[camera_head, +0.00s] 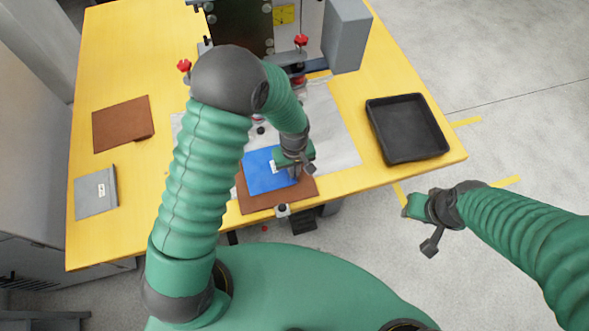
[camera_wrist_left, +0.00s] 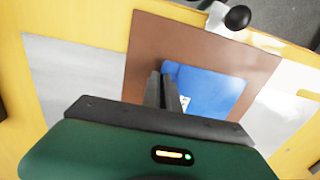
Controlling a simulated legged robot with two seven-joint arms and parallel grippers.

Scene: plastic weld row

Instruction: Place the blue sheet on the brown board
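The blue sheet (camera_head: 262,180) lies over the back left part of the brown board (camera_head: 258,204) at the table's front edge. The left wrist view shows the blue sheet (camera_wrist_left: 215,88) over the brown board (camera_wrist_left: 150,45), with board bare around it; I cannot tell whether it lies fully flat. My left gripper (camera_head: 295,176) points down at the sheet's right edge. In the left wrist view its fingers (camera_wrist_left: 163,82) are close together and appear shut on that edge. My right gripper (camera_head: 406,213) is beyond the table's front right edge, apart from everything; its fingers are too small to read.
Another brown board (camera_head: 122,124) and a grey sheet (camera_head: 96,193) lie at left on the yellow table (camera_head: 120,50). A black tray (camera_head: 407,128) stands at right. A machine with red knobs (camera_head: 301,40) stands behind. A black-knobbed clamp (camera_wrist_left: 237,17) is at the board's front edge.

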